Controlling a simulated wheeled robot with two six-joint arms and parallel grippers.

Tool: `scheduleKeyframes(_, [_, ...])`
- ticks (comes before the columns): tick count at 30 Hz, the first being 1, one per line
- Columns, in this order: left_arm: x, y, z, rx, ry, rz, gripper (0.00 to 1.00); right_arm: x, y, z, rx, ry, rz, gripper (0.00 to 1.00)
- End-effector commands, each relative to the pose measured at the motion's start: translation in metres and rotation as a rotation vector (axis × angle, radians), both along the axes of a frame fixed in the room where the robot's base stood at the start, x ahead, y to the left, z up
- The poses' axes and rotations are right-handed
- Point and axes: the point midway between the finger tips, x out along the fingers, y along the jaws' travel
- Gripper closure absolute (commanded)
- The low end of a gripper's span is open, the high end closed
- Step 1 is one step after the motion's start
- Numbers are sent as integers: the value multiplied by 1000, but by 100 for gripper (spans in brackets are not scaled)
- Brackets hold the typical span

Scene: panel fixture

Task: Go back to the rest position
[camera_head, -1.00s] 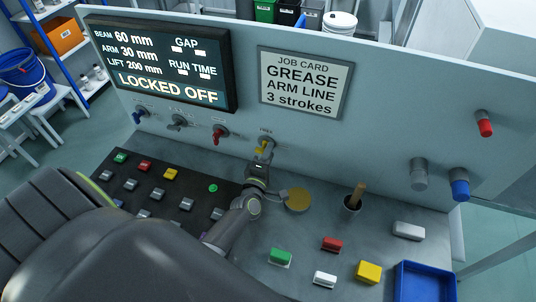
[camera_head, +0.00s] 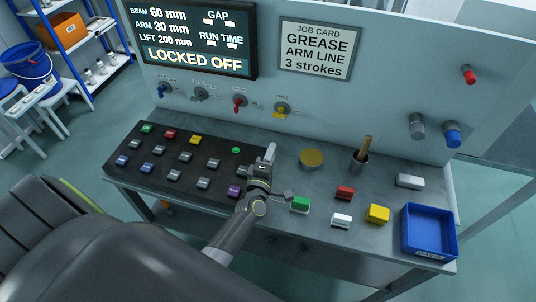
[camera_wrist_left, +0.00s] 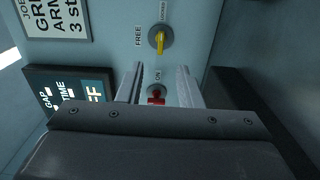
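My left gripper (camera_head: 268,154) is over the right edge of the dark button panel, in front of the upright wall and apart from it. In the left wrist view, the two fingers of this gripper (camera_wrist_left: 160,70) are spread, with nothing held between them. The yellow-handled switch (camera_head: 281,110) is on the wall beyond the gripper. It also shows in the left wrist view (camera_wrist_left: 159,42), near labels reading FREE and LOCKED. A red-handled switch (camera_head: 239,101) is left of it; in the wrist view it (camera_wrist_left: 156,96) appears behind the finger gap. My right gripper is out of view.
The screen (camera_head: 193,38) reads LOCKED OFF; the job card (camera_head: 315,48) hangs beside it.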

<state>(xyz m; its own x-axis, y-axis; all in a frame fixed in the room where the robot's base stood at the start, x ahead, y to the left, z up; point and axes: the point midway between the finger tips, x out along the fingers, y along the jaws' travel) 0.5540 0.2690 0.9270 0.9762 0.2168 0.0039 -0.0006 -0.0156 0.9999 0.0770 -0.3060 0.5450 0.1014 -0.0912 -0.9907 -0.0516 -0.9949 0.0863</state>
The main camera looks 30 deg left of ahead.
Motion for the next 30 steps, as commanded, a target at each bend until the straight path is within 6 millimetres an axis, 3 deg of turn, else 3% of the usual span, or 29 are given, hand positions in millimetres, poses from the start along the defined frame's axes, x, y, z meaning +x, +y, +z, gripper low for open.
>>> scheduleKeyframes(12, [0,0,0,0,0,0,67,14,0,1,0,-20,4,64])
scheduleKeyframes(20, [-9,-9,3,97,59,-90,67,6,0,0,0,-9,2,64])
scheduleKeyframes(26, [-45,-28,3,379,231,-312,67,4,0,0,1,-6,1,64])
scheduleKeyframes(30, [-81,-34,-1,598,381,-462,67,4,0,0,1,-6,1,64])
